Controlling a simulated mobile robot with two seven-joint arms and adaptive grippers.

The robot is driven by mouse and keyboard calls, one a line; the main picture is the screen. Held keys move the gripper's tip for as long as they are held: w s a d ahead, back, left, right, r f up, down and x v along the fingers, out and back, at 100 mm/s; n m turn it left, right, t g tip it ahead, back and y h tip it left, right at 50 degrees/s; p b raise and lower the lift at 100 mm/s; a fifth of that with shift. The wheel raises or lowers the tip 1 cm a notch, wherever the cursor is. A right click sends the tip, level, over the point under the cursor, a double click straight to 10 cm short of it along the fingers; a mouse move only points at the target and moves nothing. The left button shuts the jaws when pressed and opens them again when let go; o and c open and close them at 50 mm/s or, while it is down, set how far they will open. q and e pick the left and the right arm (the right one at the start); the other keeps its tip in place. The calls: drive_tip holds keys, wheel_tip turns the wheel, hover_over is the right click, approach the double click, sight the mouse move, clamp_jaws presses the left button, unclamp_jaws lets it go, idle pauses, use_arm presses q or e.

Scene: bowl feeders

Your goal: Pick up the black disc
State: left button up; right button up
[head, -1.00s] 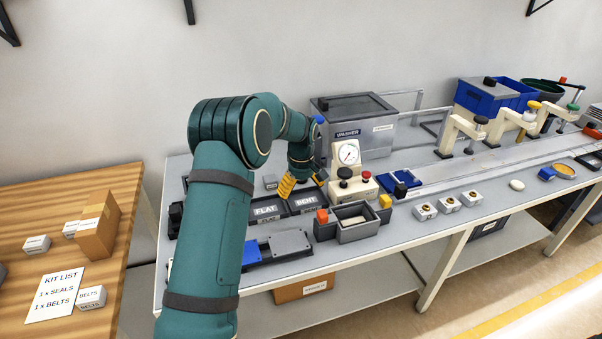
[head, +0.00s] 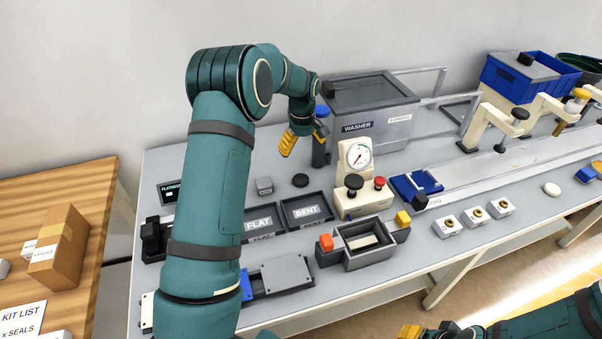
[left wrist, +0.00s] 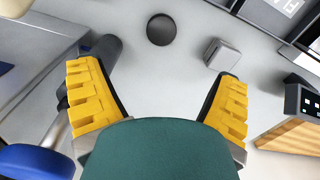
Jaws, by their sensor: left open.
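The black disc (head: 300,180) lies flat on the grey bench, behind the FLAT and BENT trays and right of a small grey block (head: 264,186). In the left wrist view the black disc (left wrist: 161,29) is near the top, ahead of and between the open fingers. My left gripper (head: 298,145) is open and empty, above the bench and behind the disc; it also shows in the left wrist view (left wrist: 158,100). My right gripper (head: 420,331) is at the bottom edge of the head view, partly cut off; its jaw state is unclear.
The FLAT tray (head: 257,238) and BENT tray (head: 303,224) lie in front of the disc. A dark post with a blue top (head: 320,135) stands beside my left gripper. The washer (head: 372,110) and gauge stand (head: 357,170) are to the right.

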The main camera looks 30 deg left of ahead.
use_arm(q)
drive_tip(key=b, duration=0.1)
hover_over(301, 179)
wheel_tip(301, 179, down, 9)
drive_tip(key=shift+d+r, duration=0.15)
drive_tip(key=shift+r, duration=0.05)
wheel_tip(301, 179, down, 5)
drive_tip(key=shift+b, duration=0.55)
drive_tip(key=c, duration=1.2)
